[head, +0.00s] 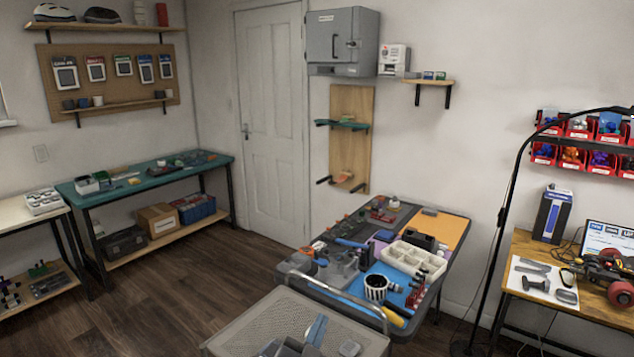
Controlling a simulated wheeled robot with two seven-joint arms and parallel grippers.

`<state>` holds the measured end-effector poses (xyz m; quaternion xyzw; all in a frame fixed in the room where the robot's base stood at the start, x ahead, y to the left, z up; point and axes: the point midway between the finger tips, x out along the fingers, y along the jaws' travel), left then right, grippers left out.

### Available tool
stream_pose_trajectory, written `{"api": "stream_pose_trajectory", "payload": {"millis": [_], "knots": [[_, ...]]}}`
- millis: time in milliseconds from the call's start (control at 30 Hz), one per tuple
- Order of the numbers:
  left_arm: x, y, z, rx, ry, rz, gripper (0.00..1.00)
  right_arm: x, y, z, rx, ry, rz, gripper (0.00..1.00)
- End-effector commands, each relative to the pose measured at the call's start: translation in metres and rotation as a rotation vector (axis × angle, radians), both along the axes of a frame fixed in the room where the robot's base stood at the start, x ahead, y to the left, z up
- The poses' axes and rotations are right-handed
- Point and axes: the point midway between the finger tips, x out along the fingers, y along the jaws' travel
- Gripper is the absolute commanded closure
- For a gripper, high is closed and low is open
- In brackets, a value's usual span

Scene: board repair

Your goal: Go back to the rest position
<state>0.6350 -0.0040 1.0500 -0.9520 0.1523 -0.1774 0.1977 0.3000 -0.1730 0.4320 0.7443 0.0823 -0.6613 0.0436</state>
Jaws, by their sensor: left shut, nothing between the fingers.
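My left gripper (288,346) seems to be the grey shape at the bottom edge, over the mesh-topped cart (245,322). It is shut and holds nothing that I can see; it is partly cut off by the frame. My right gripper is not in view. The workbench (410,322) stands just beyond the cart. It carries a white compartment tray (412,260), a black-and-white striped cup (376,288), a blue mat (355,287) and several small tools and parts.
A blue-grey flat piece (317,331) and a small grey block (349,348) show at the cart. A teal bench (150,184) stands at the back left. The wooden floor (180,285) at left is clear.

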Motion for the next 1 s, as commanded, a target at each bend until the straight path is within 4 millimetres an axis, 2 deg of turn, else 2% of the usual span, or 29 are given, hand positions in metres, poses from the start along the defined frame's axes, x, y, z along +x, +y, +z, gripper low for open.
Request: {"api": "stream_pose_trajectory", "payload": {"millis": [33, 100, 267, 467, 600, 800, 1000], "knots": [[-0.003, 0.019, -0.016, -0.021, 0.079, 0.055, 1.00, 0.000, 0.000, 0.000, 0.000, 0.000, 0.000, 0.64], [-0.007, 0.043, -0.040, -0.043, 0.191, 0.127, 1.00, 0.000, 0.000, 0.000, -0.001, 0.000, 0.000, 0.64], [-0.032, 0.096, -0.097, -0.073, 0.459, 0.269, 1.00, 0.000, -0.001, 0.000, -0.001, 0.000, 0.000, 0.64], [-0.092, 0.151, -0.170, -0.079, 0.813, 0.393, 1.00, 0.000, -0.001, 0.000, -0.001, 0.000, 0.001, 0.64], [-0.146, 0.179, -0.212, -0.065, 1.052, 0.440, 1.00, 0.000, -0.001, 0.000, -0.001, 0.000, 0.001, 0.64], [-0.204, 0.198, -0.242, -0.042, 1.275, 0.456, 1.00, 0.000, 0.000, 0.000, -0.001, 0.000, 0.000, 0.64], [-0.247, 0.209, -0.257, -0.024, 1.423, 0.454, 1.00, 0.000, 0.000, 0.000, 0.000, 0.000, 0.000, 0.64]]}}
